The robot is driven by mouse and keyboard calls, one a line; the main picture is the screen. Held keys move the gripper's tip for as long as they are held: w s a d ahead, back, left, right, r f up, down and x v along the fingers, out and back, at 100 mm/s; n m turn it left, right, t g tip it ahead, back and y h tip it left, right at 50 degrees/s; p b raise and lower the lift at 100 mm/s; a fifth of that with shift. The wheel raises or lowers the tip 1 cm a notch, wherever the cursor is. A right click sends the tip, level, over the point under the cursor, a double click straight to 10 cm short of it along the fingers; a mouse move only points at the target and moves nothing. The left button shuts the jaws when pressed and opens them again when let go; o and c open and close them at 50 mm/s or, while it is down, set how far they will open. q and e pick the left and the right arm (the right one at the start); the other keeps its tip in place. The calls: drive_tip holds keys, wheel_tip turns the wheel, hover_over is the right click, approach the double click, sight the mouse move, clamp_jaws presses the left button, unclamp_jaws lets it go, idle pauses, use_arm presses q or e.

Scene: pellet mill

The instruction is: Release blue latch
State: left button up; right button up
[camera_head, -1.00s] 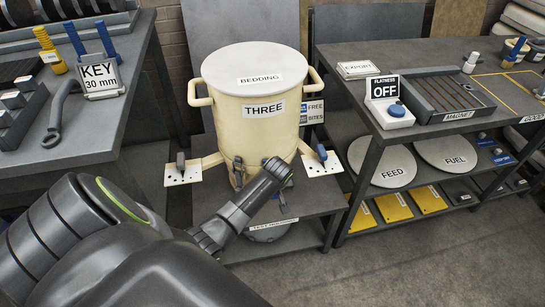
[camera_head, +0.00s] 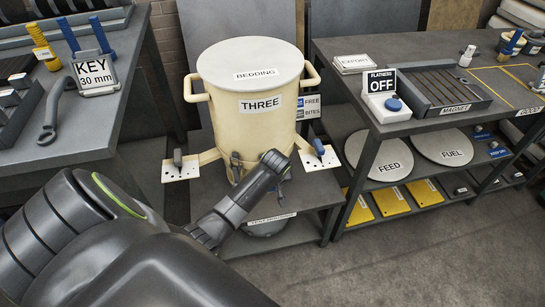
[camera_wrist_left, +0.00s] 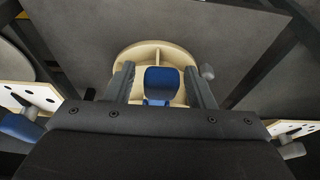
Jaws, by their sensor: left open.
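A cream drum marked THREE (camera_head: 259,128), with a grey lid marked BEDDING (camera_head: 250,62), stands on a low grey stand. In the left wrist view a blue latch handle (camera_wrist_left: 164,80) lies between the two dark fingers of my left gripper (camera_wrist_left: 160,72). The fingers are apart, with a gap on each side of the handle. The pale round part of the drum (camera_wrist_left: 155,50) shows behind it. In the head view my left wrist covers the drum's lower front and mostly hides the fingers. My right gripper is not in view.
A blue-handled clamp (camera_head: 318,147) sits on a white plate right of the drum, a grey-handled one (camera_head: 178,158) on the left. A workbench (camera_head: 60,130) stands left; a shelved table with a FLATNESS OFF box (camera_head: 388,106) stands right. The floor at front right is clear.

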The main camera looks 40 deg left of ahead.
use_arm(q)
drive_tip(key=p+v, duration=0.1)
drive_tip(key=v, duration=1.5)
drive_tip(key=shift+a+f, duration=0.1)
drive_tip(key=s+a+f+m+h, duration=0.1)
drive_tip(key=s+f+m, duration=0.35)
drive_tip(key=f, duration=1.05)
drive_tip(key=s+a+f+m, duration=0.1)
drive_tip(key=s+f, duration=0.6)
drive_tip(key=f, duration=0.7)
drive_tip(key=s+d+f+m, duration=0.1)
drive_tip(key=s+f, duration=0.4)
drive_tip(key=s, duration=0.4)
drive_tip(key=s+d+f+m, duration=0.1)
drive_tip(key=s+f, duration=0.4)
drive_tip(key=s, duration=0.5)
drive_tip(key=s+f+m+g+h, duration=0.1)
drive_tip(key=s+f+m, duration=0.1)
drive_tip(key=s+f, duration=0.3)
drive_tip(key=s, duration=0.4)
drive_tip(key=shift+s+d, duration=0.25)
drive_tip(key=shift+d, duration=0.15)
